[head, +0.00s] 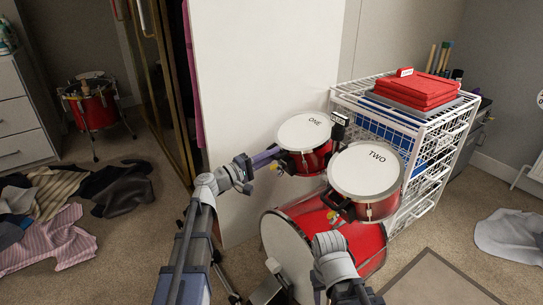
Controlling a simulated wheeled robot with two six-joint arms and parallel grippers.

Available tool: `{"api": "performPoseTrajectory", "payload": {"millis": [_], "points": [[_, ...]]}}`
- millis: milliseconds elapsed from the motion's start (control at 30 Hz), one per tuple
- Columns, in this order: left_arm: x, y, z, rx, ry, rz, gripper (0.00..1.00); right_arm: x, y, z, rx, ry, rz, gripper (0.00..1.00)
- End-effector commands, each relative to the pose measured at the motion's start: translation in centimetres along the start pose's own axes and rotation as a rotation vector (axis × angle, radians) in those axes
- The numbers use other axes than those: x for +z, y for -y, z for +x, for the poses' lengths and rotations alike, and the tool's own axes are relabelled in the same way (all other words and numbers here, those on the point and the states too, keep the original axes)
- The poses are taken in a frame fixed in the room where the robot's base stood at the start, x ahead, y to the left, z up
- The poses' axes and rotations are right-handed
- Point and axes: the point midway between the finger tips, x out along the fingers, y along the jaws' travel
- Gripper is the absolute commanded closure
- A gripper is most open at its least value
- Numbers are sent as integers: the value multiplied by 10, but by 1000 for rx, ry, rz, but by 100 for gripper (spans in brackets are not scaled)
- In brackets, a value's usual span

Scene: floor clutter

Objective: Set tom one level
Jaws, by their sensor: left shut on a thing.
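Tom one (305,131) is a small red drum with a white head marked "ONE", above the back left of the bass drum. Its head looks tilted a little; the exact angle is hard to judge. My left gripper (276,156) is shut on tom one at its left front side. Tom two (366,170), a larger red drum marked "TWO", is at its right, its head tilted towards me. My right arm (333,262) reaches up in front of the bass drum; its fingertips do not show clearly below tom two.
The red bass drum (293,246) stands below the toms. A white wire rack (427,120) with red folders stands close behind tom two. A white panel (262,75) is behind tom one. Clothes (58,205) cover the left floor; another red drum (92,108) stands beyond them.

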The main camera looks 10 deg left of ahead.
Motion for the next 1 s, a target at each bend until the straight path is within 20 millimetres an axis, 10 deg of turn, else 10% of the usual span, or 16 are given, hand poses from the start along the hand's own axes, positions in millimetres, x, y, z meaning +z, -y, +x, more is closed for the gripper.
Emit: {"api": "performPoseTrajectory", "payload": {"millis": [767, 1000], "points": [[0, -1, 0, -1, -1, 0, 100, 0, 0, -1, 0, 0, 0, 50], [0, -20, 3, -69, 0, 0, 100, 2, -4, -35, 0, 1, -2, 50]]}}
